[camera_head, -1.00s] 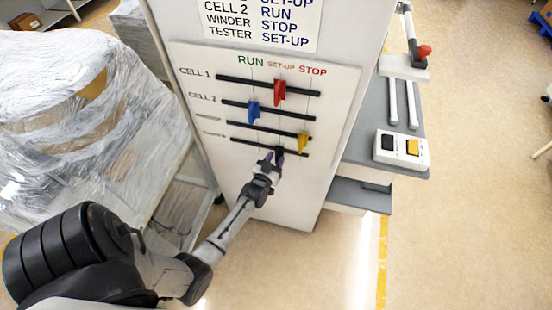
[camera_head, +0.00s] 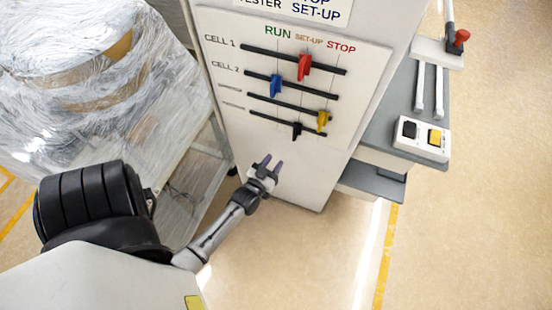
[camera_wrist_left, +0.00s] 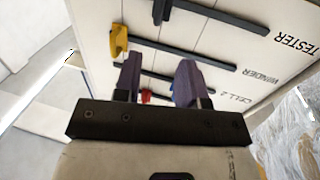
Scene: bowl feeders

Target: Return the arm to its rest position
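My left gripper (camera_head: 268,164) is open and empty, in front of the white cabinet's lower face and below the slider panel (camera_head: 218,52). It stands apart from the black slider knob (camera_head: 297,131) on the lowest slot. In the left wrist view the two purple fingers (camera_wrist_left: 160,82) are spread with nothing between them. On the panel, the red knob (camera_head: 304,67) and the black knob are near the SET-UP column, the blue knob (camera_head: 276,85) is near RUN, and the yellow knob (camera_head: 323,121) is near STOP. My right gripper does not show.
The floor (camera_head: 480,220) on the right is clear.

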